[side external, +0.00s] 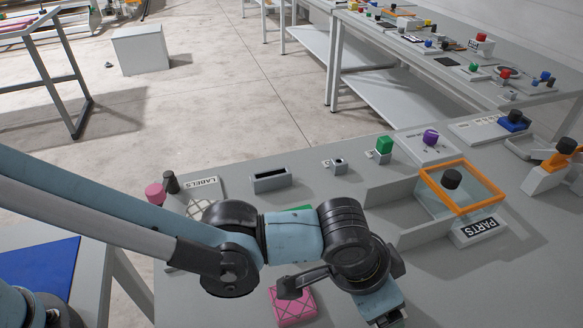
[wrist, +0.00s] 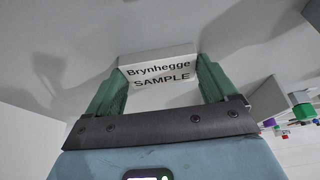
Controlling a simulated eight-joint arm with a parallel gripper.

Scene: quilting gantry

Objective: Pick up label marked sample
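The label marked sample (wrist: 158,73) is a white block with black lettering that reads "Brynhegge SAMPLE". In the wrist view it lies ahead between the tips of my two green fingers. My gripper (wrist: 160,72) has its fingers wide apart, one on each side of the label. The fingers overlap the label's side edges in the picture, and I cannot tell whether they touch it. In the side external view my wrist hangs low over the front of the grey table, and the fingertips and the sample label are hidden.
A pink patterned block (side external: 293,307) lies left of my wrist. An orange-rimmed bin (side external: 462,200) with a PARTS sign (side external: 476,232) stands to the right. A LABELS sign (side external: 202,183) stands at the back left.

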